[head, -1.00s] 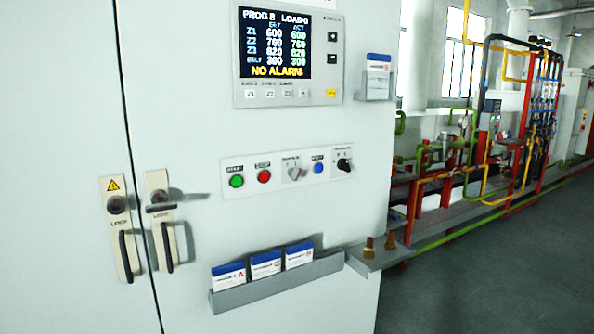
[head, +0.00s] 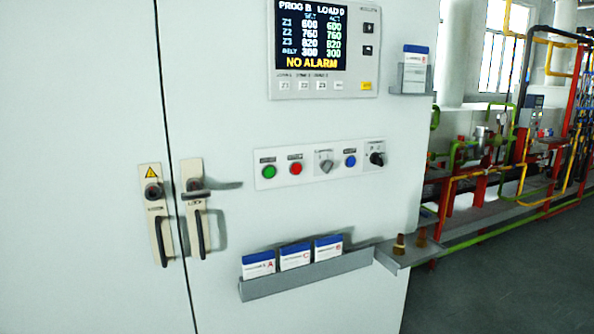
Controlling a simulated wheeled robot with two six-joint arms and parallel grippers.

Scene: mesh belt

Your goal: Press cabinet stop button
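A white control strip (head: 321,165) is mounted on the grey-white cabinet (head: 225,100), near the middle of the head view. On it, from left to right, are a green button (head: 269,172), a red button (head: 296,169), a grey rotary switch (head: 326,166), a blue button (head: 350,161) and a black rotary knob (head: 376,158). The small labels above them are too blurred to read. Neither of my grippers is in view, and nothing covers the buttons.
Above the strip is a display panel (head: 367,70) reading NO ALARM. Door handles (head: 157,215) project on the left. A card tray (head: 310,277) and a side shelf (head: 405,257) project below. Colored pipework (head: 500,165) and open floor (head: 500,270) lie to the right.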

